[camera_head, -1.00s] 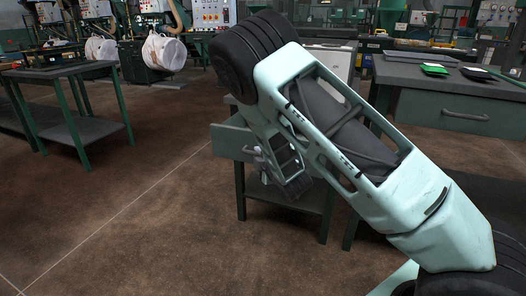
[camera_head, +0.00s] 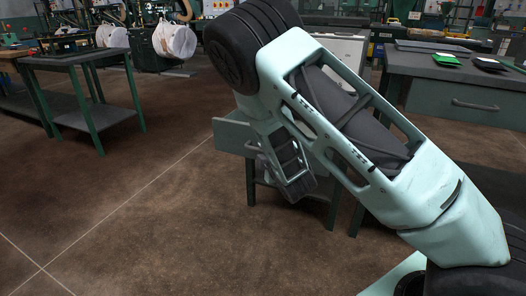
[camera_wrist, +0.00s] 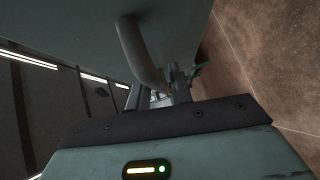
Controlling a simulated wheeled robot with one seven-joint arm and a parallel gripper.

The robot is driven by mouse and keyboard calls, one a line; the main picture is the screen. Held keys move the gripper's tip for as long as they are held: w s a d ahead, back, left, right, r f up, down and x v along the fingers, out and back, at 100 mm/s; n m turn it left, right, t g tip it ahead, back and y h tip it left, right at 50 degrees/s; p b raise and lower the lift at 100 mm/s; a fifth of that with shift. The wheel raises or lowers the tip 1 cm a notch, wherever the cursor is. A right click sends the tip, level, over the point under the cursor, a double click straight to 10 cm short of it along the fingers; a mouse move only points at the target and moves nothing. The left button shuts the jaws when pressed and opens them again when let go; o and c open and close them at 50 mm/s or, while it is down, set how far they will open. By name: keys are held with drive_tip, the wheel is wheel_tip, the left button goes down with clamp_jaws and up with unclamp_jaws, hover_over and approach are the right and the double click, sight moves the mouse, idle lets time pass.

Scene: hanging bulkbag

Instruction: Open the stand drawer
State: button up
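The stand (camera_head: 291,205) is a small dark table with legs, partly hidden behind my arm. Its grey-green drawer front (camera_head: 230,136) stands out to the left of the stand body, so the drawer is partly open. My gripper (camera_head: 268,158) is at the drawer front, its fingertips mostly hidden in the head view. In the wrist view, the curved drawer handle (camera_wrist: 140,50) runs down between the two fingers of my gripper (camera_wrist: 156,92), with the drawer face (camera_wrist: 85,30) behind it. The fingers appear shut on the handle.
Another green-legged table (camera_head: 85,95) is at the left. White bags (camera_head: 174,40) hang at the back. The brown floor left of the stand is clear.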

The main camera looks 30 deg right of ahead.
drive_tip(key=s+a+r+p, duration=0.2)
drive_tip(key=s+p, duration=1.2)
drive_tip(key=s, duration=0.3)
drive_tip(key=shift+r, duration=0.2)
idle(0.4)
